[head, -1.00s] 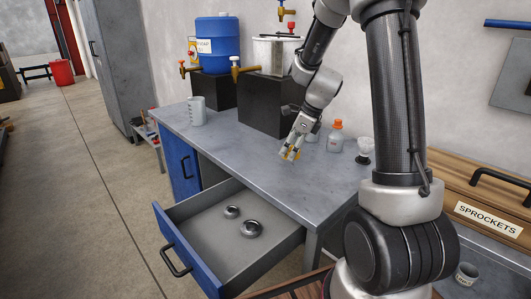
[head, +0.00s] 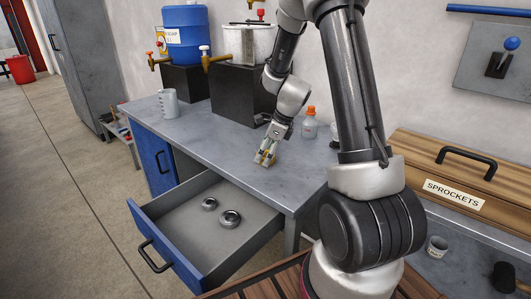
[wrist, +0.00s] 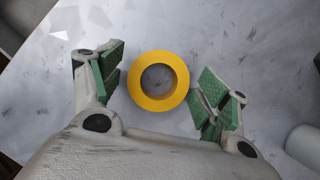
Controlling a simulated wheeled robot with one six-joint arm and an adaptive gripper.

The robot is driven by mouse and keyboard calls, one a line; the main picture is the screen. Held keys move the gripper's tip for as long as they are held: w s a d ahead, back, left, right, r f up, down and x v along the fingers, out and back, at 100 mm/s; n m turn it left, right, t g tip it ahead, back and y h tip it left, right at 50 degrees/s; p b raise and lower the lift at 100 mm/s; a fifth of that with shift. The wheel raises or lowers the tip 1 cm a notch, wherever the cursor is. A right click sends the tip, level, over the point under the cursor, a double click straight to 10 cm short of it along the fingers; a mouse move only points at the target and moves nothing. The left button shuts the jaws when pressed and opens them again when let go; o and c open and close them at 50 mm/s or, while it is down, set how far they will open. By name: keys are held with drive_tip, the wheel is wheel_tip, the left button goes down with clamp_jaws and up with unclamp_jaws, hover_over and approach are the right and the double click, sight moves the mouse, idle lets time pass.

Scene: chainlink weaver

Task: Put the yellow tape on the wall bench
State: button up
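The yellow tape (wrist: 140,92) is a roll seen from above in the wrist view, flat over a grey surface that shows through its hole. My gripper (wrist: 160,85) is open, with green pads on both sides of the tape and a gap on each side. In the head view my gripper (head: 265,159) points down at the front part of the grey-topped bench (head: 225,140) along the wall. Some yellow shows between its fingers there. I cannot tell how far the tape is above the bench top.
An open blue drawer (head: 165,205) with two round metal pieces juts from the bench. A measuring jug (head: 168,103), black stands with a blue drum (head: 187,35) and pot, and an orange-capped bottle (head: 310,124) stand on the bench. A sprockets box (head: 455,180) is at right.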

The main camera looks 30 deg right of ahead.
drive_tip(key=shift+r, duration=0.1)
drive_tip(key=s+d+r+n, duration=0.1)
drive_tip(key=s+r+n, duration=0.15)
drive_tip(key=r, duration=0.55)
drive_tip(key=s+d+r+n, duration=0.15)
drive_tip(key=s+r, duration=0.25)
drive_tip(key=r, duration=0.4)
drive_tip(key=s+a+r+n+h, duration=0.1)
drive_tip(key=s+r+n, duration=0.2)
drive_tip(key=s+n, duration=0.7)
drive_tip(key=s+a+r+n+t+h, duration=0.1)
drive_tip(key=s+r+n+h, duration=0.1)
drive_tip(key=s+n, duration=0.9)
drive_tip(key=shift+s+r+n+h, duration=0.3)
drive_tip(key=shift+s+r, duration=0.2)
drive_tip(key=shift+r, duration=0.3)
